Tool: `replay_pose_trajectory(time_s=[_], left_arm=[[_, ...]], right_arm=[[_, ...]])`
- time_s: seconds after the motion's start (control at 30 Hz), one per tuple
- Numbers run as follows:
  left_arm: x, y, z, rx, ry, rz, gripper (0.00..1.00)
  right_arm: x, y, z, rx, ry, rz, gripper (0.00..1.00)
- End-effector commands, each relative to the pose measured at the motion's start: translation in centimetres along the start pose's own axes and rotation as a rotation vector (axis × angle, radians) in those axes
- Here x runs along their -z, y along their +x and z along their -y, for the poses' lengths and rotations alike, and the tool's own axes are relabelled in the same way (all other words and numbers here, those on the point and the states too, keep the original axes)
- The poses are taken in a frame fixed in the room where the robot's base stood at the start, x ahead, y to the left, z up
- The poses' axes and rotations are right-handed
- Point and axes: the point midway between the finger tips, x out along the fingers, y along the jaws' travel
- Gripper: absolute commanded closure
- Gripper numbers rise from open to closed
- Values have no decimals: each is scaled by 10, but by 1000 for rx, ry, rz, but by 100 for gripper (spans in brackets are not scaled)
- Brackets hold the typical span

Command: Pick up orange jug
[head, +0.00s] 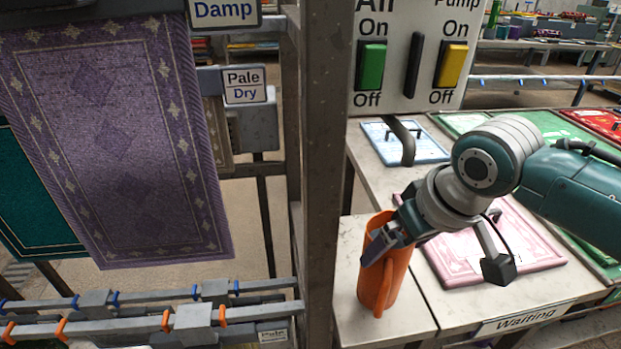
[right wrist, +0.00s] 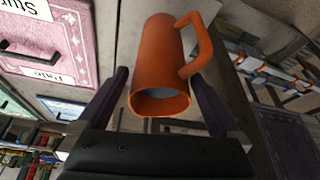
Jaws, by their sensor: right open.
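The orange jug (head: 376,285) stands upright on the pale worktop, near its left end by the grey post. In the right wrist view the jug (right wrist: 158,75) lies between the two fingers, its open mouth toward the palm and its handle to the right. My right gripper (head: 384,250) is at the jug's upper part, with one finger showing in front of it. In the right wrist view the right gripper's fingers (right wrist: 163,92) are spread on either side of the jug, with visible gaps. My left gripper is not in view.
A grey post (head: 325,180) rises just left of the jug. A switch panel (head: 415,55) hangs above. A purple rug (head: 110,140) hangs at left above grey rails (head: 150,300).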

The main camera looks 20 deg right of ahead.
Motion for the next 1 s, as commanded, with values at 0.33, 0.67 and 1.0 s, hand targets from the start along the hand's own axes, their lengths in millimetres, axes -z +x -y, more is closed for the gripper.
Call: replay_pose_trajectory(time_s=[0.33,0.67,1.0], left_arm=[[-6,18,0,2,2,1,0],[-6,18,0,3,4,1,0],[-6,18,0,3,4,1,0]], right_arm=[[2,45,1,0,0,0,0],[3,46,1,0,-1,0,6],[2,46,1,-1,-1,0,44]])
